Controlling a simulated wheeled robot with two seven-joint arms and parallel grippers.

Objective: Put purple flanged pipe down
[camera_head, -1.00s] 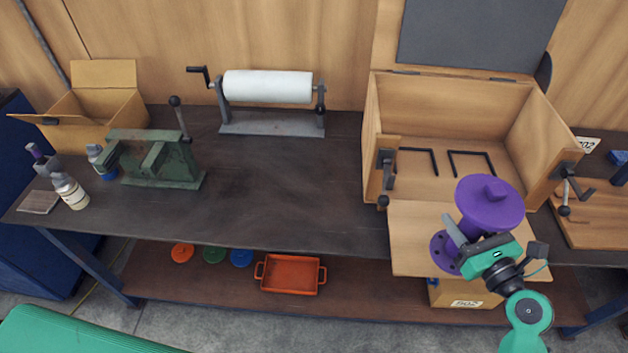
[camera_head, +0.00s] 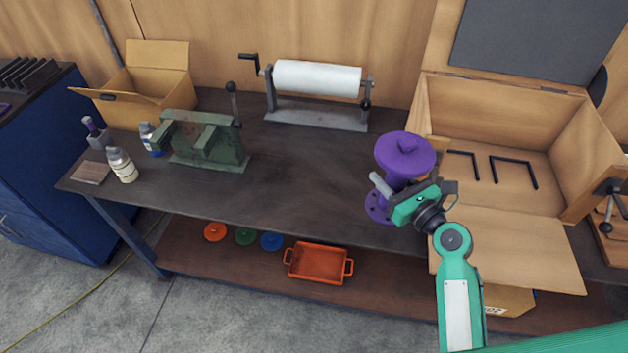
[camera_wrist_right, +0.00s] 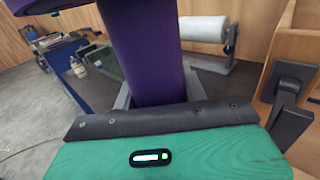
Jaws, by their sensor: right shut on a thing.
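The purple flanged pipe (camera_head: 398,185) stands roughly upright, with a wide capped flange on top and a smaller flange with holes below. In the head view it overlaps the bench's right part, left of the open wooden crate. My right gripper (camera_head: 388,190) is shut on the pipe's middle section. The right wrist view shows the purple pipe shaft (camera_wrist_right: 145,55) between the jaws (camera_wrist_right: 158,100). Whether the lower flange touches the bench I cannot tell. My left gripper is not in view.
The dark bench top (camera_head: 300,165) is clear in the middle. A green vise (camera_head: 207,143) and a cardboard box (camera_head: 140,95) stand at left. A paper roll holder (camera_head: 318,85) stands at the back. The open crate (camera_head: 480,95) is at right, its front flap (camera_head: 515,250) lowered. An orange tray (camera_head: 319,262) lies on the lower shelf.

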